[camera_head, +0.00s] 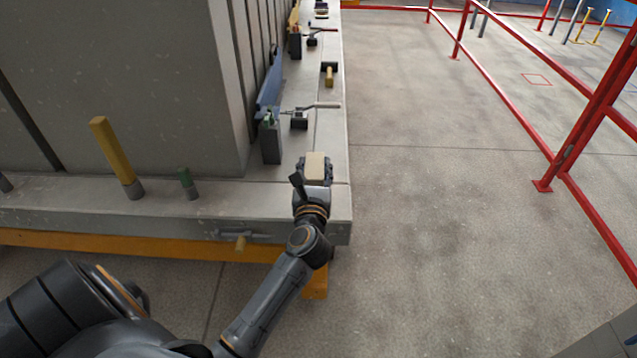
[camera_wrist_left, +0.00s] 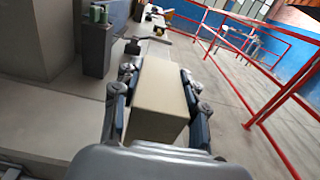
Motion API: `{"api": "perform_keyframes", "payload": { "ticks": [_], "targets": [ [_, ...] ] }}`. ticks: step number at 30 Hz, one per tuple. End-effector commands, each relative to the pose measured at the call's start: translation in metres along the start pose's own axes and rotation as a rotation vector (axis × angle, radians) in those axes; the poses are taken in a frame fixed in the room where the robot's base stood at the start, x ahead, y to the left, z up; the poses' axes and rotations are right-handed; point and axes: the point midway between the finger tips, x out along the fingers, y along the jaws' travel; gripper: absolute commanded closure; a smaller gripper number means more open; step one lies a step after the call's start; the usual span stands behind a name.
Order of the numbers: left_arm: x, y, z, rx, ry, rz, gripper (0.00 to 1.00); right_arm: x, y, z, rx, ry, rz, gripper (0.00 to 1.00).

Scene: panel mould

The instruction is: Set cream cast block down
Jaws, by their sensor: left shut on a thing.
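The cream cast block (camera_head: 315,165) is held in my left gripper (camera_head: 314,172), over the grey ledge (camera_head: 265,205) near its right-hand corner in the head view. In the left wrist view the block (camera_wrist_left: 159,100) sits between the two fingers of my left gripper (camera_wrist_left: 160,95), one on each side. The gripper is shut on it. I cannot tell whether the block's underside touches the ledge. My right gripper is not in view.
A dark grey holder (camera_head: 271,142) and a clamp with a handle (camera_head: 300,118) stand on the ledge beyond the block. A yellow post (camera_head: 116,158) and a short green peg (camera_head: 187,183) stand to the left. Red railings (camera_head: 520,110) border the clear floor at right.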

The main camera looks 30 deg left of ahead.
Motion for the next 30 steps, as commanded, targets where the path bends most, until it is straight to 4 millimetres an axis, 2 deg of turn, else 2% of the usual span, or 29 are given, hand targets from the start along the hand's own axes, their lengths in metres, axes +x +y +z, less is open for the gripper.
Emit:
{"api": "perform_keyframes", "payload": {
  "ticks": [1, 6, 15, 18, 21, 30],
  "targets": [
    [0.011, -0.002, -0.011, 0.004, -0.002, 0.001, 1.0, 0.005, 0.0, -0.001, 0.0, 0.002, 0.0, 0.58],
    [0.035, -0.005, -0.041, 0.003, -0.003, -0.001, 1.0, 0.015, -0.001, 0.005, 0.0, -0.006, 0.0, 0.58],
    [0.053, -0.007, -0.066, 0.002, -0.002, -0.001, 1.0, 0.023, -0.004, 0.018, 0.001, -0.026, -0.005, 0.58],
    [0.052, -0.007, -0.082, 0.004, -0.001, -0.002, 1.0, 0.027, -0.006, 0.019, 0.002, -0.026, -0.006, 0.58],
    [0.052, -0.008, -0.089, 0.003, -0.003, -0.003, 1.0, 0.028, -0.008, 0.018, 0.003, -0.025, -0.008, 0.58],
    [0.052, -0.008, -0.091, 0.0, -0.003, -0.002, 1.0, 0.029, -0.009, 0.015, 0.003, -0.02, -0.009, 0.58]
  ]
}}
